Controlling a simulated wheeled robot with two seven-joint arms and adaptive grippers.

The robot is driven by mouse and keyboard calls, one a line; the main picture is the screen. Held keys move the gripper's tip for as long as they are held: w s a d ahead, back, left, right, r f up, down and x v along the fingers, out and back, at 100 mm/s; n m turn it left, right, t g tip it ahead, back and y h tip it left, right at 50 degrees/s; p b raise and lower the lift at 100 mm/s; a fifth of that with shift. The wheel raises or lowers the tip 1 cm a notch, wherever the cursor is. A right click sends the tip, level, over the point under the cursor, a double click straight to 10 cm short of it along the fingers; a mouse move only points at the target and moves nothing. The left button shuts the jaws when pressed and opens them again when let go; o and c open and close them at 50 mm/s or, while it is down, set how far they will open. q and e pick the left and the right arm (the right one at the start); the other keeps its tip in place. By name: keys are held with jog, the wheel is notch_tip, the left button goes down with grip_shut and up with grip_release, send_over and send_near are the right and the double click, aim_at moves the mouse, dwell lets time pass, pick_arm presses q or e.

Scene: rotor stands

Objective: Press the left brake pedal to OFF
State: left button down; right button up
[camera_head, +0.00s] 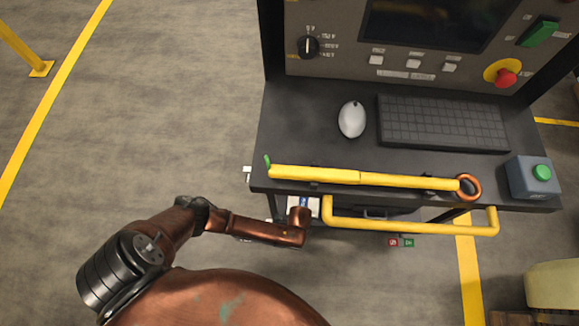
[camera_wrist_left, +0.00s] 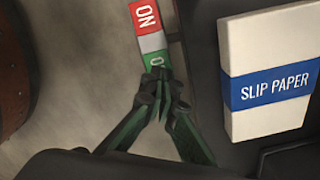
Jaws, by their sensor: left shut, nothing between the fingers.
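In the left wrist view a rocker pedal has a red end (camera_wrist_left: 146,16) with white letters, a pale middle (camera_wrist_left: 152,43) and a green end (camera_wrist_left: 155,60) showing an "O". My left gripper (camera_wrist_left: 158,97) is shut and empty, its tips overlapping the near edge of the green end. I cannot tell whether they touch it. In the head view my left arm reaches below the console's front edge, and its fingers and this pedal are hidden there. Another red and green pedal (camera_head: 401,242) shows on the floor further right. My right gripper is not in view.
A white box with a blue "SLIP PAPER" band (camera_wrist_left: 265,85) stands close to the right of my left fingers. Above is the console desk (camera_head: 300,125) with a yellow bar (camera_head: 360,177) and a yellow rail (camera_head: 410,228). Open floor (camera_head: 150,110) lies to the left.

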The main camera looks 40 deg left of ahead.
pick_arm(q)
jog(key=shift+f, duration=0.4)
